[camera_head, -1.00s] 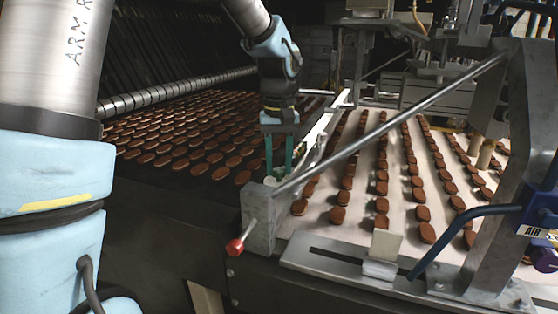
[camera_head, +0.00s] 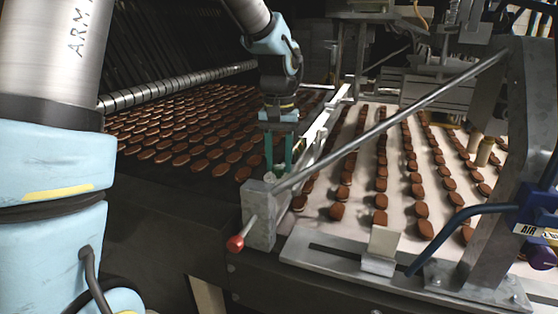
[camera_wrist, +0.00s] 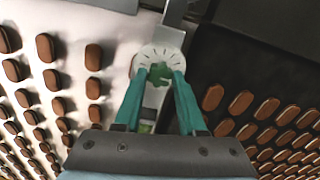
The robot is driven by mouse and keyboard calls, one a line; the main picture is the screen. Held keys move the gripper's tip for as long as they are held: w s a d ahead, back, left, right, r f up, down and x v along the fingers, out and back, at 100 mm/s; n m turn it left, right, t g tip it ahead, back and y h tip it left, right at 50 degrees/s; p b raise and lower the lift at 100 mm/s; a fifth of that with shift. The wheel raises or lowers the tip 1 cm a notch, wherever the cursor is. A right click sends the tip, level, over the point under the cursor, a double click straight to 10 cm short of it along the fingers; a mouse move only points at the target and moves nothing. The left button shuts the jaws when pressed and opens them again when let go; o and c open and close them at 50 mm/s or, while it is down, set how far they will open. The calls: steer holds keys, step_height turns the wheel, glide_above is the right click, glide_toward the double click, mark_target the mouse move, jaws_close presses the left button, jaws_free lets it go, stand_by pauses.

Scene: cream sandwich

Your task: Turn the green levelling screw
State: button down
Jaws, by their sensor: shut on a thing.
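The green levelling screw (camera_wrist: 160,75) shows in the wrist view, in the middle of a white round dial (camera_wrist: 147,58) with dark tick marks. My gripper (camera_wrist: 160,72) has its two teal fingers closed on either side of the screw head. In the head view my gripper (camera_head: 278,174) points down behind the metal end block (camera_head: 260,212), beside the rail between the two belts. There the screw is mostly hidden by the fingers and the block.
A dark belt (camera_head: 140,185) with rows of brown biscuits lies left, and a pale belt (camera_head: 325,190) with more rows lies right. A slanted metal rod (camera_head: 395,122) crosses in front. A red-knobbed lever (camera_head: 236,243) sticks out from the end block.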

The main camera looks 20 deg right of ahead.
mark_target(279, 166)
steer(key=shift+d+r, duration=0.1)
steer(key=shift+r, duration=0.1)
steer(key=shift+c, duration=2.4)
jaws_free()
steer(key=shift+f, duration=0.1)
step_height(279, 166, up, 11)
steer(key=b, duration=0.2)
steer(key=shift+f, duration=0.1)
